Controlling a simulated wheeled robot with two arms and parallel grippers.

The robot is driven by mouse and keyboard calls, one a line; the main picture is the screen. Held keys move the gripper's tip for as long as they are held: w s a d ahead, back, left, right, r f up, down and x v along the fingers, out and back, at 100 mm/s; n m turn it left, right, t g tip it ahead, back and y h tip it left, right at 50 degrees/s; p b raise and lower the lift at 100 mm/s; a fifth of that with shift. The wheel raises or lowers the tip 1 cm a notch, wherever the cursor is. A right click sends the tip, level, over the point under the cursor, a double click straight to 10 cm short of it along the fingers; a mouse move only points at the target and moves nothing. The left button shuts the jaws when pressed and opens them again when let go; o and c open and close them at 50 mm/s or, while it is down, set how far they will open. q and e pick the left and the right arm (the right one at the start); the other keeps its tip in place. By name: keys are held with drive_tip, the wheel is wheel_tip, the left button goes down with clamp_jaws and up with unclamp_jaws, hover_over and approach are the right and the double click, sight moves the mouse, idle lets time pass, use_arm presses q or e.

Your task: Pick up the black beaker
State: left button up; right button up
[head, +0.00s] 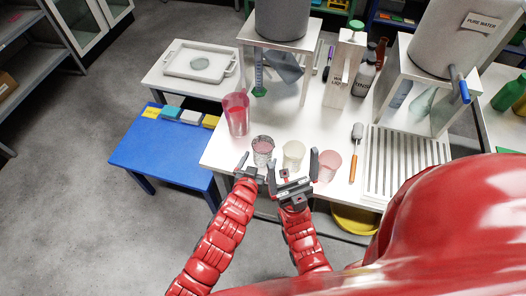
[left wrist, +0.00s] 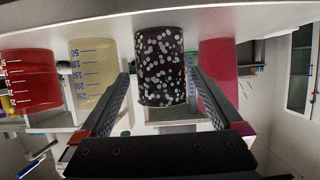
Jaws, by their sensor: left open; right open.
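The black beaker (head: 263,149), dark with pale speckles, stands upright near the table's front edge. In the left wrist view the speckled black beaker (left wrist: 162,65) shows between and beyond my left gripper's fingers (left wrist: 160,95). My left gripper (head: 253,168) is open just in front of it in the head view; I cannot tell whether either finger touches it. My right gripper (head: 293,168) is open and empty, in front of the pale yellow beaker (head: 293,154).
A tall pink container (head: 236,115) stands left of the black beaker, a red beaker (head: 331,164) farther right. A brush (head: 356,150) and white slatted rack (head: 400,155) lie right. A blue table (head: 160,150) stands at left.

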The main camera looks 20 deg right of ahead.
sight(266, 147)
use_arm(q)
drive_tip(key=shift+w+d+f, duration=0.15)
drive_tip(key=shift+w+d, duration=0.05)
drive_tip(key=shift+w, duration=0.1)
drive_tip(key=shift+p+x, duration=0.8)
drive_tip(key=shift+x, duration=1.4)
drive_tip(key=shift+f, duration=0.15)
drive_tip(key=c, duration=1.4)
